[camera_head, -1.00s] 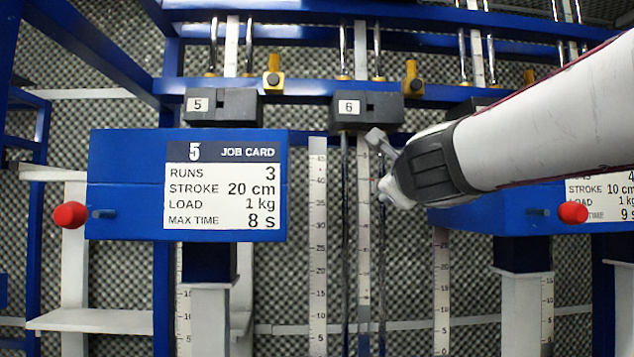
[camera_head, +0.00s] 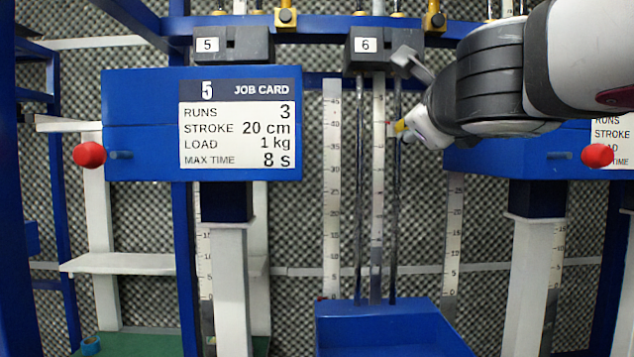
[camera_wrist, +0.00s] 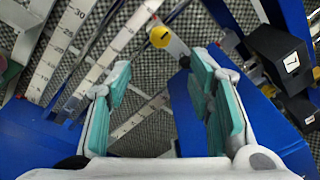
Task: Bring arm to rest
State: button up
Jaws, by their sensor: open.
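My gripper (camera_head: 408,92) is in the head view at the right of centre, in front of the rods below the black block marked 6 (camera_head: 372,50). It also shows in the wrist view (camera_wrist: 160,68), with its two teal-padded fingers spread apart and nothing held between them. A yellow round tip (camera_wrist: 160,37) on a pale bar lies beyond the gap between the fingers. A small yellow piece (camera_head: 401,126) shows by the lower finger in the head view. My arm comes in from the right edge and covers part of the right job card (camera_head: 612,132).
A blue panel (camera_head: 140,150) bears job card 5 (camera_head: 238,128) and a red knob (camera_head: 90,155). Another red knob (camera_head: 597,155) is at the right. A blue tray (camera_head: 385,325) is below the rods. Block 7 (camera_wrist: 280,55) is right of the fingers. Blue frame posts surround the space.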

jog(key=s+a+f+n+g+y+b, duration=0.1)
jog(key=s+a+f+n+g+y, duration=0.15)
jog(key=f+n, duration=0.6)
jog(key=s+a+f+n+g+y+b, duration=0.1)
jog(key=s+a+f+n+g+y, duration=0.2)
jog(key=f+n, duration=0.55)
jog(key=s+d+f+n+g+h, duration=0.1)
jog(key=s+d+f+n+g, duration=0.1)
jog(key=s+f+n, duration=0.2)
jog(key=s+d+f+n+g+h, duration=0.1)
jog(key=s+f+n, duration=0.3)
jog(key=f, duration=0.4)
jog(key=s+d+f+n+g+h+b, duration=0.1)
jog(key=s+d+f+n+g, duration=0.2)
jog(key=s+d+f, duration=0.1)
notch_tip(320, 180, down, 3)
jog(key=shift+s+r+n+g, duration=0.2)
jog(key=shift+s+n+g, duration=0.2)
jog(key=shift+s, duration=0.45)
jog(key=shift+d, duration=0.1)
